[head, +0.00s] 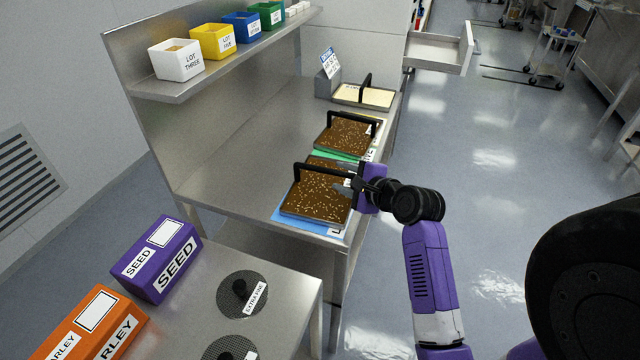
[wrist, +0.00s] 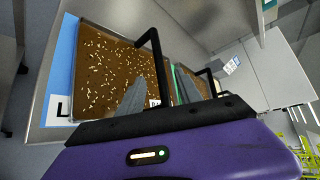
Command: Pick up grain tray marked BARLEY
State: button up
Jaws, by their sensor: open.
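Three grain trays with black arched handles stand in a row on the steel bench. The near tray (head: 312,200), brown with pale grains, sits on a blue mat; it fills the left of the wrist view (wrist: 105,75). The middle tray (head: 343,136), also brown, is on a green mat. The far tray (head: 365,96) holds cream-coloured contents. I cannot read BARLEY on any tray; labels are small or partly hidden. My gripper (head: 345,189) is open at the near tray's right side, its fingers (wrist: 158,92) apart near the black handle (wrist: 155,60), not closed on it.
An orange BARLEY box (head: 95,325) and a purple SEED box (head: 157,258) stand on the front bench beside round sieves (head: 242,294). Coloured lot bins (head: 212,41) line the shelf above. An open drawer (head: 440,52) juts out behind.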

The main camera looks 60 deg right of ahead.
aim_at(328, 171)
jog(key=x, duration=0.7)
jog(key=shift+w+p, duration=0.35)
jog(key=shift+c, duration=0.2)
jog(key=shift+a, duration=0.1)
grip_shut()
dwell(0.8)
